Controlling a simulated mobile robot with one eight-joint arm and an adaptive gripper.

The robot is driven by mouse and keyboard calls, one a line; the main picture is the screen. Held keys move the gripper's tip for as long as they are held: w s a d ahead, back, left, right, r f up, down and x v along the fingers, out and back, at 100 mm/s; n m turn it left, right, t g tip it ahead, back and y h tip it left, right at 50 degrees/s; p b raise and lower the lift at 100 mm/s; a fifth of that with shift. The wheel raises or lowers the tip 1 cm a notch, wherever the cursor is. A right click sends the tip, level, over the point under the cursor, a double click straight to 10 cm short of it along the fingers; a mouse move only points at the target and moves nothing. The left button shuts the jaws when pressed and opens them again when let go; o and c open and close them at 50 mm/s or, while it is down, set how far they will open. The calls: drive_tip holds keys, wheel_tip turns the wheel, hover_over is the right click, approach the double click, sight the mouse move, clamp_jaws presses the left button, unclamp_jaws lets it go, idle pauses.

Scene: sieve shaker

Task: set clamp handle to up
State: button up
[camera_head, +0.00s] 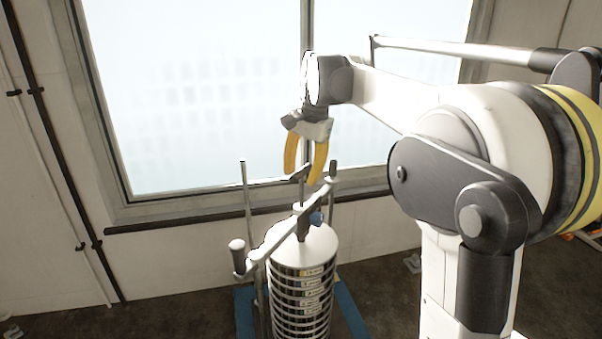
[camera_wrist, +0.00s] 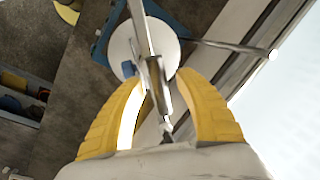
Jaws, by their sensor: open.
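The sieve shaker's stack of round sieves (camera_head: 302,290) stands upright under a pale domed lid, with a clamp bar (camera_head: 283,232) slanting across its top. A cylindrical grip (camera_head: 237,251) stands at the bar's left end. My gripper (camera_head: 303,177) points down above the bar's right half, with its yellow fingers apart. In the wrist view, my open gripper (camera_wrist: 158,80) straddles a narrow grey metal part (camera_wrist: 156,84) of the clamp. I cannot tell whether the fingers touch it. The lid (camera_wrist: 122,45) lies beyond it. My fingers partly hide the clamp's upper end.
Thin upright rods (camera_head: 246,200) flank the sieve stack. A blue base (camera_head: 350,310) shows at the floor. A large window (camera_head: 210,100) and its sill are close behind. Shelving with coloured items (camera_wrist: 22,95) shows at the left of the wrist view.

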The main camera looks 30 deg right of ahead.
clamp_jaws()
wheel_tip(320, 180, up, 4)
drive_tip(key=shift+f+p, duration=0.25)
drive_tip(key=shift+p, duration=0.75)
drive_tip(key=shift+w+f, duration=0.1)
unclamp_jaws()
